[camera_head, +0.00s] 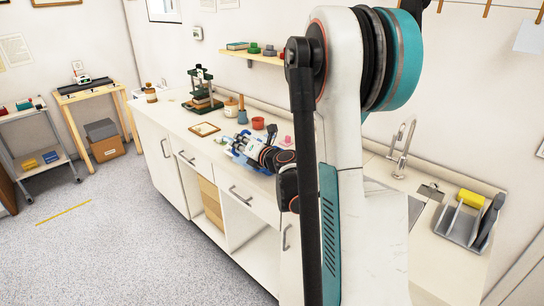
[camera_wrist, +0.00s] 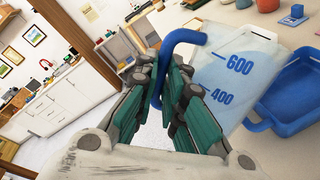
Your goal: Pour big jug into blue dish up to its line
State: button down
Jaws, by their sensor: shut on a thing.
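The big jug (camera_wrist: 222,82) is a pale, translucent vessel with blue 400 and 600 marks and a blue handle. My gripper (camera_wrist: 163,72) is shut around the handle in the wrist view. The jug looks tilted towards the blue dish (camera_wrist: 257,127), which is right beside it at the picture's right edge and partly cut off. I cannot see a stream, the dish's line or its fill level. In the head view my gripper (camera_head: 262,156) is low over the counter, with blue parts of jug and dish too small to separate.
A sink tap (camera_head: 403,140) and a grey rack (camera_head: 462,225) are to the right. My arm hides part of the counter.

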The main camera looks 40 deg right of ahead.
aim_at(251, 134)
jog(key=shift+d+r, duration=0.1)
jog(key=shift+d, duration=0.05)
jog(key=shift+d+f+m, duration=0.45)
jog(key=shift+f+m, duration=0.1)
jog(key=shift+m, duration=0.35)
dwell(0.5)
jog(key=shift+w+d+r+m+y+p, duration=0.1)
jog(key=shift+d+r+m+y+p, duration=0.15)
jog(key=shift+d+m+p, duration=0.4)
dwell(1.3)
jog(key=shift+d+r+m+g+y+p, duration=0.25)
jog(key=shift+d+r+m+g+p, duration=0.05)
jog(key=shift+d+r+m+p, duration=0.6)
dwell(2.0)
jog(key=shift+w+d+f+m, duration=0.15)
jog(key=shift+d+m, duration=0.1)
jog(key=shift+d, duration=0.5)
dwell(0.9)
